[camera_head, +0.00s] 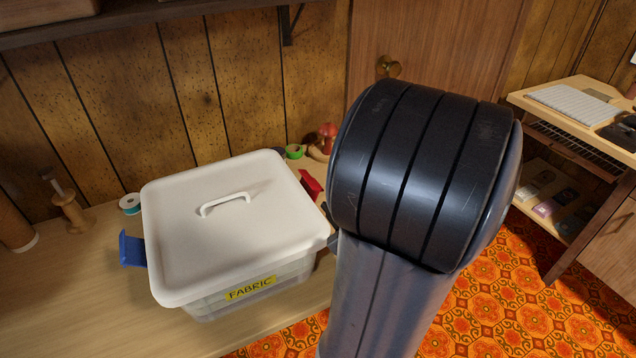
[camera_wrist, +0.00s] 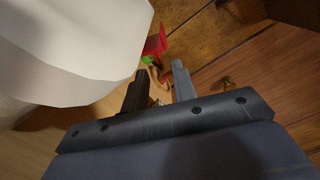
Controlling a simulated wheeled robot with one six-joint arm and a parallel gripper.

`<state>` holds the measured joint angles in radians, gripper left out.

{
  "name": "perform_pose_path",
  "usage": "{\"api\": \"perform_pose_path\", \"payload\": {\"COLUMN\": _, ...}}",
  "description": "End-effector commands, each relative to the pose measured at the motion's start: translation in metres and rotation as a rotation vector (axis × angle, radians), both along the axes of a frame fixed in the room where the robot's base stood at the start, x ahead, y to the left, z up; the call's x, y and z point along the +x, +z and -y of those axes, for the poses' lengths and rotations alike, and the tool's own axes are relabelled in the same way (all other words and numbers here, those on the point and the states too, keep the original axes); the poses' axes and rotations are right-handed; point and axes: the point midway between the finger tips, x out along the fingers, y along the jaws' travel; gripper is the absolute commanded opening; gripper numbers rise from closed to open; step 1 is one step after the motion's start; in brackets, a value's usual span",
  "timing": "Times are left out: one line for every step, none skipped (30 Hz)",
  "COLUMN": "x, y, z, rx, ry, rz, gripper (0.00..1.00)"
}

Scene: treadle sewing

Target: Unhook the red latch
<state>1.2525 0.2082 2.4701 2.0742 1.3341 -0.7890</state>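The red latch (camera_head: 311,185) is on the right side of the fabric box (camera_head: 228,293), partly hidden by my arm in the head view. In the wrist view the red latch (camera_wrist: 156,42) shows at the edge of the white lid (camera_wrist: 70,50), beyond my fingertips. My gripper (camera_wrist: 161,68) is open, with nothing seen between its fingers, and apart from the latch. It is almost wholly hidden behind my arm in the head view. The white lid (camera_head: 270,225) lies on the box. A blue latch (camera_head: 131,249) sticks out on the left side.
The box stands on a wooden table (camera_head: 60,300). Thread spools (camera_head: 130,203), green tape (camera_head: 294,151) and a red mushroom-shaped thing (camera_head: 328,135) are behind it. A panelled wall closes the back.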

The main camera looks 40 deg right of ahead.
Motion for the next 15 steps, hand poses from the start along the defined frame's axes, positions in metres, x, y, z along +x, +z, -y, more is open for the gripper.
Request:
{"api": "perform_pose_path", "payload": {"x": 0.006, "y": 0.000, "z": 0.000, "rx": 0.000, "ry": 0.005, "rz": 0.000, "gripper": 0.26}}
{"api": "perform_pose_path", "payload": {"x": 0.010, "y": 0.000, "z": 0.001, "rx": 0.000, "ry": 0.007, "rz": -0.001, "gripper": 0.26}}
{"api": "perform_pose_path", "payload": {"x": 0.014, "y": 0.000, "z": 0.002, "rx": 0.001, "ry": 0.006, "rz": -0.001, "gripper": 0.26}}
{"api": "perform_pose_path", "payload": {"x": 0.017, "y": 0.000, "z": 0.002, "rx": 0.001, "ry": 0.007, "rz": 0.000, "gripper": 0.26}}
{"api": "perform_pose_path", "payload": {"x": 0.021, "y": 0.000, "z": 0.003, "rx": 0.001, "ry": 0.005, "rz": 0.000, "gripper": 0.26}}
{"api": "perform_pose_path", "payload": {"x": 0.026, "y": 0.000, "z": 0.004, "rx": 0.001, "ry": 0.007, "rz": 0.000, "gripper": 0.26}}
{"api": "perform_pose_path", "payload": {"x": 0.029, "y": 0.000, "z": 0.006, "rx": 0.001, "ry": 0.005, "rz": 0.000, "gripper": 0.26}}
{"api": "perform_pose_path", "payload": {"x": 0.033, "y": 0.000, "z": 0.006, "rx": 0.001, "ry": 0.007, "rz": 0.000, "gripper": 0.26}}
{"api": "perform_pose_path", "payload": {"x": 0.037, "y": 0.000, "z": 0.007, "rx": 0.002, "ry": 0.005, "rz": 0.000, "gripper": 0.26}}
{"api": "perform_pose_path", "payload": {"x": 0.040, "y": 0.000, "z": 0.007, "rx": 0.001, "ry": 0.007, "rz": 0.000, "gripper": 0.26}}
{"api": "perform_pose_path", "payload": {"x": 0.043, "y": 0.000, "z": 0.009, "rx": 0.001, "ry": 0.004, "rz": 0.000, "gripper": 0.26}}
{"api": "perform_pose_path", "payload": {"x": 0.048, "y": 0.000, "z": 0.010, "rx": 0.000, "ry": 0.005, "rz": 0.000, "gripper": 0.26}}
{"api": "perform_pose_path", "payload": {"x": 0.051, "y": 0.000, "z": 0.011, "rx": 0.000, "ry": 0.004, "rz": 0.000, "gripper": 0.26}}
{"api": "perform_pose_path", "payload": {"x": 0.053, "y": 0.000, "z": 0.012, "rx": 0.001, "ry": 0.004, "rz": 0.000, "gripper": 0.26}}
{"api": "perform_pose_path", "payload": {"x": 0.056, "y": 0.000, "z": 0.012, "rx": 0.001, "ry": 0.004, "rz": 0.000, "gripper": 0.26}}
